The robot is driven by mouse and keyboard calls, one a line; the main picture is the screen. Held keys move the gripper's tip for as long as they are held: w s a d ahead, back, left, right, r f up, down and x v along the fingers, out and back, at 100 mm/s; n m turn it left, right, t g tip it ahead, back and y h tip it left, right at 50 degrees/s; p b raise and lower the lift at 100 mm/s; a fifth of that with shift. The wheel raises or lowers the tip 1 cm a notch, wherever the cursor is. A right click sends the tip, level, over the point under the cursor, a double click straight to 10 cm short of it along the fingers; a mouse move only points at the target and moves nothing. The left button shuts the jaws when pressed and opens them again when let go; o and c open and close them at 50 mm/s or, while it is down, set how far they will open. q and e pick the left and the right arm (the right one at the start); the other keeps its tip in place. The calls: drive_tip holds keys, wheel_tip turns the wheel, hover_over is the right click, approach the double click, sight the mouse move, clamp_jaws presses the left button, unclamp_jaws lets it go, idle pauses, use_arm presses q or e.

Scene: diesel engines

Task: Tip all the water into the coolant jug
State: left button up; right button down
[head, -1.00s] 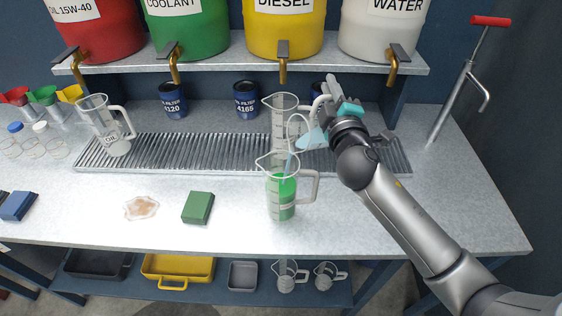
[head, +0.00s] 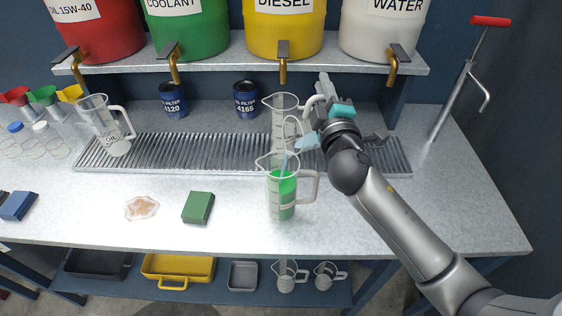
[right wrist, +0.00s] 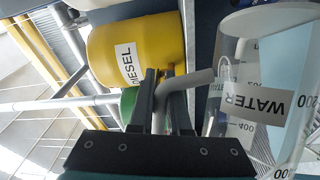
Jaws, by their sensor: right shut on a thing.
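The clear coolant jug (head: 283,193) stands upright on the bench in front of the drip grate and holds bright green liquid. My right gripper (head: 320,108) is shut on the handle of the clear water jug (head: 305,142), which is tipped to the left above the coolant jug. A pale blue stream runs from it into the coolant jug's mouth. My left gripper is not in view.
Another clear jug (head: 284,108) stands on the grate (head: 200,152) close behind the pouring. A jug labelled OIL (head: 110,125) stands at the left. A green sponge (head: 198,207) and a brownish spill (head: 141,208) lie on the bench.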

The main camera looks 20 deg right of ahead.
drive_tip(key=shift+s+a+r+n, duration=0.2)
drive_tip(key=shift+a+r+n, duration=0.45)
drive_tip(key=shift+a, duration=0.25)
idle(0.3)
drive_tip(key=d, duration=0.1)
drive_tip(key=d+f+m, duration=0.1)
drive_tip(key=d, duration=0.1)
drive_tip(key=w+d+f+m, duration=0.1)
drive_tip(key=shift+d+f+m+g, duration=0.15)
drive_tip(key=shift+m+g, duration=0.1)
drive_tip(key=shift+g, duration=0.05)
drive_tip(key=f+m, duration=0.1)
drive_tip(key=d+f, duration=0.1)
drive_tip(key=d+f+m+g+p, duration=0.1)
drive_tip(key=shift+w+m, duration=0.3)
drive_tip(key=w+d+f+m+g+y, duration=0.1)
drive_tip(key=d+f+m+y, duration=0.1)
drive_tip(key=f, duration=0.5)
drive_tip(key=w+d+f+m+g+y+b, duration=0.1)
drive_tip(key=d+f+m+g+y, duration=0.1)
drive_tip(key=d+f+m, duration=0.3)
drive_tip(key=shift+d+f+m+g, duration=0.15)
drive_tip(key=shift+f+m+g, duration=0.15)
drive_tip(key=shift+f+m, duration=0.85)
drive_tip(key=shift+f+n, duration=0.3)
drive_tip(key=shift+n, duration=0.05)
